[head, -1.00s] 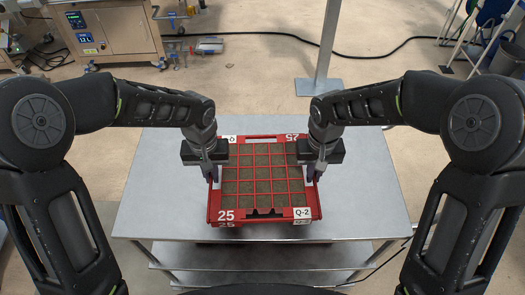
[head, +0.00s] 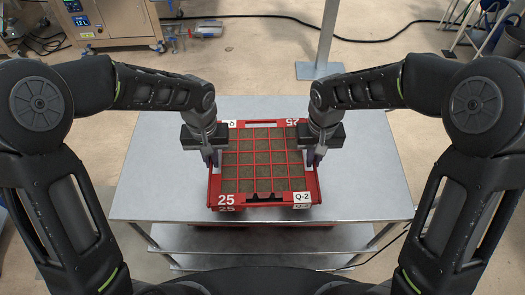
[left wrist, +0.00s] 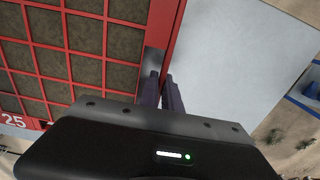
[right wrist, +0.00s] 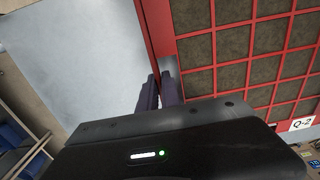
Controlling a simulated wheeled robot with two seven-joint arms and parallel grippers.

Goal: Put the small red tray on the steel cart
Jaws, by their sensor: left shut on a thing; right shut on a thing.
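The small red tray (head: 213,190) has a grid of soil-filled cells, "25" printed on its front left corner and a "Q-2" label at front right. It is level over the top of the steel cart (head: 160,185); I cannot tell whether it touches the surface. My left gripper (head: 212,160) is shut on the tray's left wall, and my right gripper (head: 314,158) on its right wall. The left wrist view shows the left fingers (left wrist: 160,88) at the tray's rim (left wrist: 170,35). The right wrist view shows the right fingers (right wrist: 161,88) at the opposite rim (right wrist: 157,30).
The cart top is bare to the left and right of the tray. Lower shelves (head: 260,240) show below its front edge. A steel post foot (head: 320,70) stands on the floor behind the cart. A machine (head: 105,20) stands at the back left.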

